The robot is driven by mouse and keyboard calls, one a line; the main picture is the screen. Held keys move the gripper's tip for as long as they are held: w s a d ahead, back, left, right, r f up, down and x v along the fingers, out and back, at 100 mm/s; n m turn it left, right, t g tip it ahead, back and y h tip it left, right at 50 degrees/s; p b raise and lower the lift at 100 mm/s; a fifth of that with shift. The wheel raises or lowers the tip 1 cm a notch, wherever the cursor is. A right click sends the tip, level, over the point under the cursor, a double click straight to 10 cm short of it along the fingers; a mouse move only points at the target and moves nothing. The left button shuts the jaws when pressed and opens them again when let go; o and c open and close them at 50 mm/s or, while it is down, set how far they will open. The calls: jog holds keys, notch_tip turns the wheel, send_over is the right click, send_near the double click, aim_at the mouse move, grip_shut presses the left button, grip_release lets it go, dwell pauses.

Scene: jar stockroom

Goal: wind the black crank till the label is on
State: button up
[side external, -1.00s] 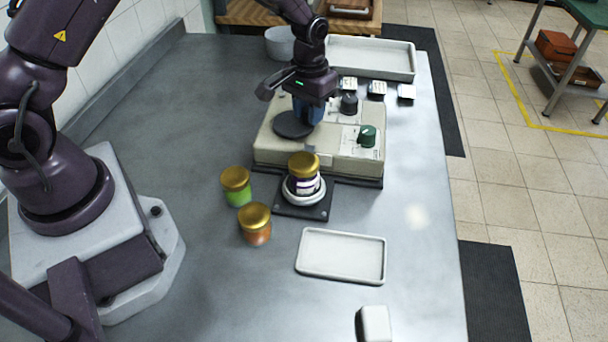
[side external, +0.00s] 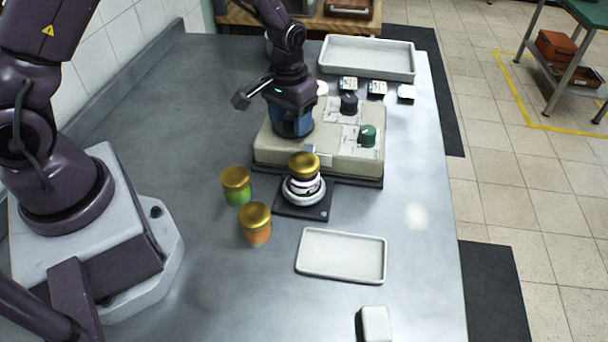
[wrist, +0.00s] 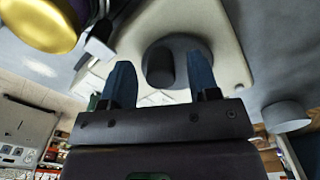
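The black crank shows in the wrist view as a dark disc with an upright black knob (wrist: 160,67). My gripper (wrist: 161,75) has one blue finger on each side of the knob, with gaps visible, so it looks open around it. In the side view my gripper (side external: 291,133) is low over the left part of the beige machine (side external: 275,150) and hides the crank. A gold-lidded jar (side external: 304,166) stands upright in the round holder at the machine's front. White and dark purple show on its side; I cannot tell how far a label is on.
A green dial (side external: 367,135) and a black dial (side external: 349,104) sit on the machine. Gold-lidded green (side external: 237,186) and orange (side external: 256,226) jars stand left of the holder. An empty white tray (side external: 341,257) lies in front; a larger tray (side external: 368,57) is behind.

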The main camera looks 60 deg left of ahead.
jog(key=shift+r, duration=0.1)
jog(key=shift+r, duration=3.95)
jog(key=s+d+r+m+t, duration=0.3)
jog(key=s+r+t, duration=0.2)
jog(key=s+r, duration=1.2)
jog(key=shift+s+t, duration=0.3)
jog(key=shift+s, duration=0.85)
